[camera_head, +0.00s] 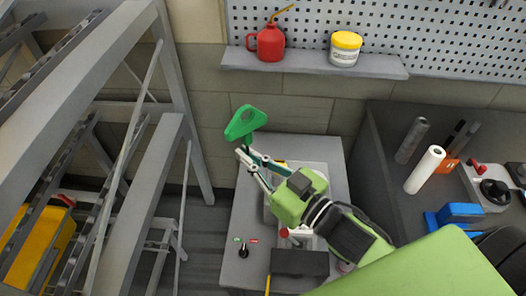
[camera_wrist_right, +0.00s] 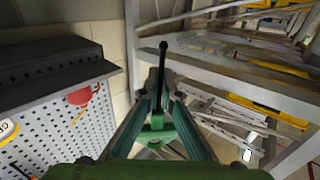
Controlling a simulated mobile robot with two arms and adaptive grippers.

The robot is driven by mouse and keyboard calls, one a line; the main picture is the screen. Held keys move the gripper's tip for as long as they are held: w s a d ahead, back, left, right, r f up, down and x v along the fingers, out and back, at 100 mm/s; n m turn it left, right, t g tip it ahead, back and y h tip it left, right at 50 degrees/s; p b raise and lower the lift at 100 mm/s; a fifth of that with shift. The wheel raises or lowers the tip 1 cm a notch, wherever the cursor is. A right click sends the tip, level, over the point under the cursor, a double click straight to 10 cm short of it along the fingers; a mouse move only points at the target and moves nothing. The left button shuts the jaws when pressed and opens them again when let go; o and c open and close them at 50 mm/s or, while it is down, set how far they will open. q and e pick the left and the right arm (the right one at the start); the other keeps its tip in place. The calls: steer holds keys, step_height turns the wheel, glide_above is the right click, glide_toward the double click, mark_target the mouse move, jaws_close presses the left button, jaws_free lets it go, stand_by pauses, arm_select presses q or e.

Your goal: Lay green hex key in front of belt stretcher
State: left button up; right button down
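The green hex key (camera_head: 245,122) is held up above the grey cabinet in the head view, its green looped handle uppermost. My right gripper (camera_head: 251,156) is just below it, fingertips at the tool. In the right wrist view, the black shank (camera_wrist_right: 162,65) passes between the fingertips of my right gripper (camera_wrist_right: 163,85), and the green handle (camera_wrist_right: 156,134) lies between the fingers. The gripper looks shut on the key. I cannot make out the belt stretcher for certain. My left gripper is in neither view.
A grey cabinet top (camera_head: 245,215) under my right arm carries a small black lever (camera_head: 243,250) and a red knob (camera_head: 284,233). A grey metal frame (camera_head: 150,150) stands left. A shelf (camera_head: 310,65) holds a red oil can (camera_head: 270,42) and a yellow-lidded tub (camera_head: 345,48).

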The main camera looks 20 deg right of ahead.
steer(key=a+r+n+g+y, duration=0.1)
steer(key=a+n+g+y, duration=0.6)
steer(key=a, duration=0.3)
steer(key=shift+a+n+g+y, duration=0.25)
steer(key=shift+n+g+y, duration=0.15)
steer(key=shift+g+y, duration=0.3)
steer(key=shift+r, duration=0.15)
steer(key=shift+d+y, duration=0.1)
steer(key=shift+y, duration=0.2)
steer(key=shift+s+d+n+g+y, duration=0.2)
steer(key=shift+d+n+g, duration=0.25)
steer(key=shift+n+g, duration=0.5)
steer(key=shift+s+d+n+g+y, duration=0.15)
steer(key=shift+d+n+g+y, duration=0.3)
steer(key=shift+g, duration=0.85)
steer(key=shift+s+d+n+g+y, duration=0.15)
steer(key=shift+d+n+g, duration=0.35)
steer(key=shift+n+g, duration=0.55)
steer(key=shift+a, duration=0.1)
